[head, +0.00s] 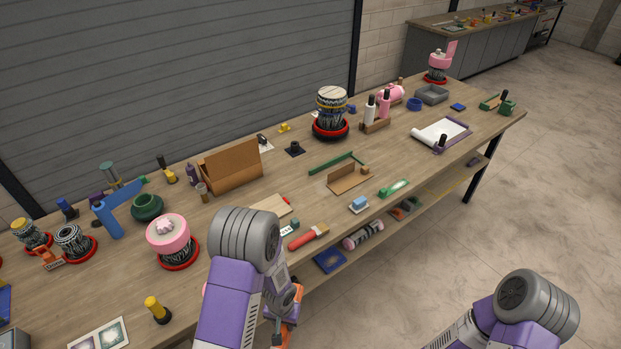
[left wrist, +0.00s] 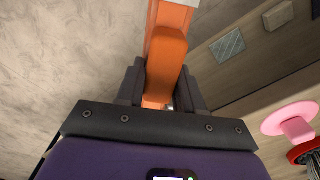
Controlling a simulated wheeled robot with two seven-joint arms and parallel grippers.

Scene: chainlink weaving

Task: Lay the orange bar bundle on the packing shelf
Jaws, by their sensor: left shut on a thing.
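My left gripper (left wrist: 160,88) is shut on an orange bar-like thing, which I take to be the orange bar bundle (left wrist: 165,55). The bundle runs up between the two dark fingers in the left wrist view, with a pale piece at its top edge. In the head view orange parts of it (head: 290,308) show beside my left forearm, at the table's front edge; most is hidden. A lower shelf (head: 345,252) under the long table, probably the packing shelf, holds a blue tray and a wrapped roll. My right arm is at bottom right; its gripper is out of view.
The long wooden table (head: 235,300) is crowded: a pink-topped drum (head: 168,232), a red-handled tool (head: 306,237), a brown box (head: 230,166). On the shelf are the blue tray (head: 330,261), the roll (head: 363,235) and coloured items (head: 404,208). Open floor (head: 520,200) lies to the right.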

